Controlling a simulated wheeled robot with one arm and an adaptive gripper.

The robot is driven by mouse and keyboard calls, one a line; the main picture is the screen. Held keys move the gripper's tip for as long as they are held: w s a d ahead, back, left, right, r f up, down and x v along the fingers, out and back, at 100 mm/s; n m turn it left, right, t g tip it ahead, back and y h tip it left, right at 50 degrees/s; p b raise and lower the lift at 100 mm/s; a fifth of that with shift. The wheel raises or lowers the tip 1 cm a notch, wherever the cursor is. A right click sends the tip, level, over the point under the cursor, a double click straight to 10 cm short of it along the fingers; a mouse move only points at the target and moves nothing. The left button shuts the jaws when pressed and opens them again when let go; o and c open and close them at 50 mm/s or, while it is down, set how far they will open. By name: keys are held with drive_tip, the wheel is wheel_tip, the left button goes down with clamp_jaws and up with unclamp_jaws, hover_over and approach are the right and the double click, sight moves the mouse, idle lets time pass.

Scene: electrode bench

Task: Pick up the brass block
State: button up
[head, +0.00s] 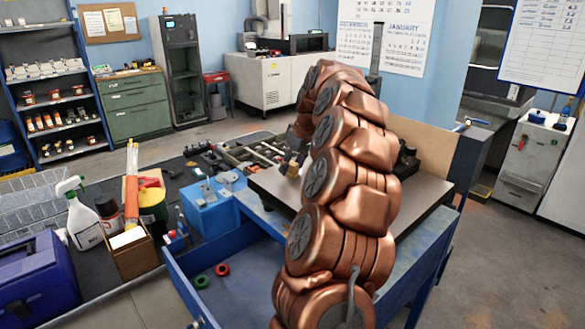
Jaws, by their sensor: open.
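My copper-coloured arm rises through the middle of the head view and covers much of the bench behind it. I cannot make out my gripper; its fingers are not clearly seen past the arm. A small dark and yellowish item (292,166) shows at the arm's left edge, over the far left part of a flat grey plate (268,185). I cannot tell whether it is the brass block, a tool or part of my gripper. No other brass block is clearly seen.
A blue drawer (190,285) stands open with a red ring (222,269) and a green ring (201,281). A blue box (208,212), a spray bottle (83,218) and a purple toolbox (38,285) stand left. Open floor (500,270) lies right.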

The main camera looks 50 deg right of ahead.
drive_tip(key=shift+c, duration=0.4)
clamp_jaws()
